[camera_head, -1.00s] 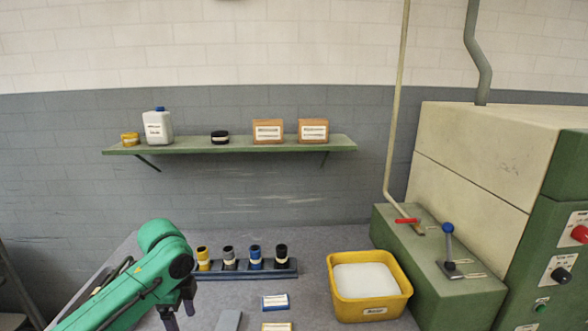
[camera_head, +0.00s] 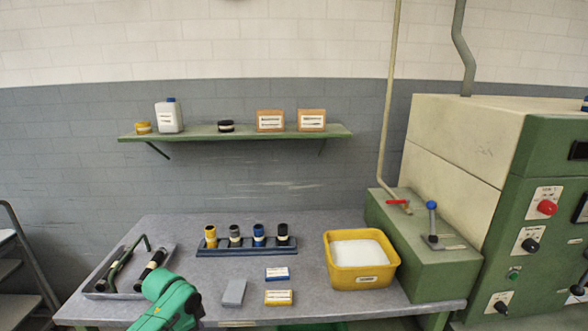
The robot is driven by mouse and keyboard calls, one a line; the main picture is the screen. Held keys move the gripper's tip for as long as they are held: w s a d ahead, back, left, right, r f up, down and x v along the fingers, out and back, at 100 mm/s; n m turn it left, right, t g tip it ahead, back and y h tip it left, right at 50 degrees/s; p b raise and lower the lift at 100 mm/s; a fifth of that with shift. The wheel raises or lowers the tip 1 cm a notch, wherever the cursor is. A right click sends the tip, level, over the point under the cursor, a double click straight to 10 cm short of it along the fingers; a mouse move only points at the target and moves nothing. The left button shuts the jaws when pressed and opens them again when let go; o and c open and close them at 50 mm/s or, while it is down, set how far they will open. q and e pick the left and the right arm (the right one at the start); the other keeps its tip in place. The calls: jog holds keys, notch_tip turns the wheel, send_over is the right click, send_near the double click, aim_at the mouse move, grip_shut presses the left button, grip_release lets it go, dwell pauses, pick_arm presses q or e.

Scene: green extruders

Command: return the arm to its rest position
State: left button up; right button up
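My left arm, a green link with a rounded joint, shows at the bottom left of the head view, in front of the table's (camera_head: 330,305) near edge. Its gripper is below the picture's edge, so its fingers are hidden. My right arm and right gripper are not in the picture.
A grey tray (camera_head: 92,292) with dark tools lies at the table's left. A rack (camera_head: 246,251) holds several small cylinders. A yellow bin (camera_head: 362,280) of white material stands at right beside the green machine (camera_head: 418,255). A blue box (camera_head: 277,274), yellow box (camera_head: 279,297) and grey block (camera_head: 234,292) lie mid-table.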

pick_arm(q)
jog(key=s+a+f+n, duration=0.2)
jog(key=s+f, duration=0.3)
jog(key=f, duration=0.4)
jog(key=s+a+f+n+y, duration=0.1)
jog(key=s+f+n, duration=0.3)
jog(key=f, duration=0.5)
jog(key=s+a+f+n, duration=0.15)
jog(key=s+f, duration=0.35)
jog(key=f, duration=0.5)
jog(key=s+f, duration=0.3)
jog(key=s, duration=0.6)
jog(key=s+d+f+n+b, duration=0.1)
jog(key=s+f, duration=0.3)
jog(key=s, duration=0.5)
jog(key=s+d+f+n, duration=0.1)
jog(key=s+f, duration=0.3)
jog(key=s, duration=0.6)
jog(key=shift+g+y, duration=0.4)
jog(key=shift+d, duration=0.1)
